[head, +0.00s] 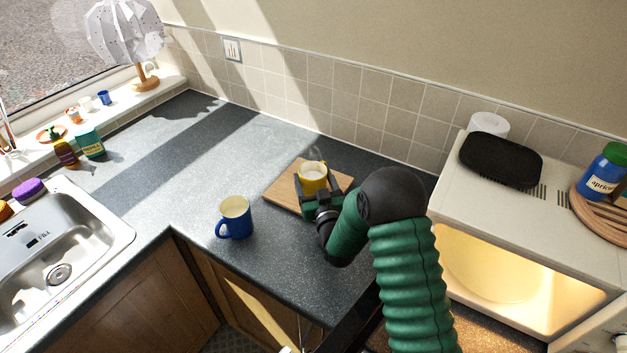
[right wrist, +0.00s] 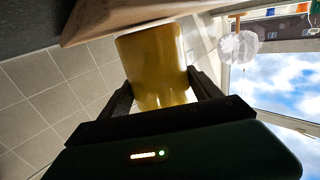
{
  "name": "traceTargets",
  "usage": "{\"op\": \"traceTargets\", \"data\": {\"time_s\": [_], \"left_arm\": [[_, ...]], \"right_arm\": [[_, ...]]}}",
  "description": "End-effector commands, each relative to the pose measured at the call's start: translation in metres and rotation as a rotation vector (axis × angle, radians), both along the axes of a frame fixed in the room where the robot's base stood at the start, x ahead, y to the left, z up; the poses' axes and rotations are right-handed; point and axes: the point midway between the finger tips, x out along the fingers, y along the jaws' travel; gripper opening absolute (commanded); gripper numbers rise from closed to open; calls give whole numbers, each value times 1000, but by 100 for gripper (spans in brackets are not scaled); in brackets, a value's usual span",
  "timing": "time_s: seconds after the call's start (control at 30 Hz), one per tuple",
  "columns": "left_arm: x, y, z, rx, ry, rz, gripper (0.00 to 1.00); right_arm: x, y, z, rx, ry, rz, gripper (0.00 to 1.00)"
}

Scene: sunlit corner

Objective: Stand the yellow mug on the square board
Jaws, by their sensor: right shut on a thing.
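The yellow mug (head: 313,172), pale inside, is upright over the square wooden board (head: 280,193) in the head view. My right gripper (head: 317,187) is shut on the mug, with a finger on either side. In the right wrist view the mug (right wrist: 158,72) fills the space between the dark fingers, and the board (right wrist: 110,18) is close to one end of it. I cannot tell whether the mug's base touches the board. My left gripper is not in view.
A blue mug (head: 236,219) stands on the dark counter (head: 185,185), left of the board. The sink (head: 70,240) is at the left. A microwave (head: 480,210) with a black item (head: 500,160) on top stands at the right. Tiled wall runs behind the board.

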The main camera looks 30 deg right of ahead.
Motion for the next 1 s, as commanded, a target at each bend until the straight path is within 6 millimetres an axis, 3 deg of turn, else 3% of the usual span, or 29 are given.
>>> {"op": "traceTargets", "data": {"time_s": [0.1, 0.13, 0.27, 0.57, 0.7, 0.77, 1.0], "left_arm": [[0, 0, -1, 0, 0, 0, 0], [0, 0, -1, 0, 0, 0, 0], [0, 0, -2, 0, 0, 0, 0], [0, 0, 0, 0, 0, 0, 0], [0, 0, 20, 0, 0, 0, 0], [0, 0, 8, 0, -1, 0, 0], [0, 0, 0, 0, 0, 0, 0]], "right_arm": [[0, 1, -4, 2, 7, 1, 0], [-1, 1, -6, 3, 12, 1, 77], [-1, 1, -8, 4, 15, 1, 94], [-1, 2, -9, 5, 21, 2, 95], [-2, 2, 9, 5, 21, 2, 95], [-15, 5, 0, 4, 21, 3, 95], [-63, 16, 5, 3, 12, 2, 95]]}}
